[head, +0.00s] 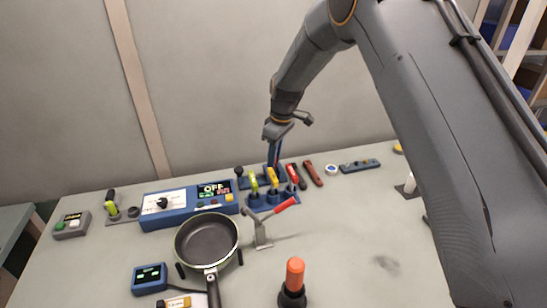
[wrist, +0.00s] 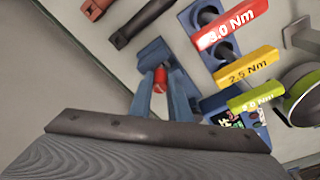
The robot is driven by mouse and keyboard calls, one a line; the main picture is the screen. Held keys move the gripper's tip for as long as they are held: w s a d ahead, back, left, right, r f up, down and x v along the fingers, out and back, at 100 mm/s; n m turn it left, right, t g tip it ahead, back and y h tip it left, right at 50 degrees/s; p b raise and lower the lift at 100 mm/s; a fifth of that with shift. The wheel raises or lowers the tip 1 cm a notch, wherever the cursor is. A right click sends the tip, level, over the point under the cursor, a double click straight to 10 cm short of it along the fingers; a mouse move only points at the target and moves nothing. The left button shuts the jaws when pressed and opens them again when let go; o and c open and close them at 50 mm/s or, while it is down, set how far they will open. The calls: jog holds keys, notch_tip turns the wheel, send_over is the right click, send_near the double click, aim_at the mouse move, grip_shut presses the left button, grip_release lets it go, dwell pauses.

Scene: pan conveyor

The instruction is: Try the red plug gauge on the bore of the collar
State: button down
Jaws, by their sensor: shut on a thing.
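A blue block (wrist: 151,52) lies just beyond the fingertips. I cannot tell whether the gauge is still seated in the stand or clear of it. In the head view the gauge is hidden by the gripper. I cannot pick out the collar or its bore with certainty; a small white ring (head: 331,170) lies right of the gripper.
Torque drivers with green, yellow (wrist: 247,68) and red (wrist: 225,26) handles stand close beside my gripper. A red tool (head: 313,174) and a black one lie to its right. A pan (head: 207,240), a blue control box (head: 188,206) and an orange-topped post (head: 295,272) are nearer.

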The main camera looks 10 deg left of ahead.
jog(key=shift+f, duration=0.4)
jog(key=shift+r, duration=0.2)
dwell(0.8)
jog(key=shift+r+p, duration=1.1)
jog(key=shift+r, duration=2.25)
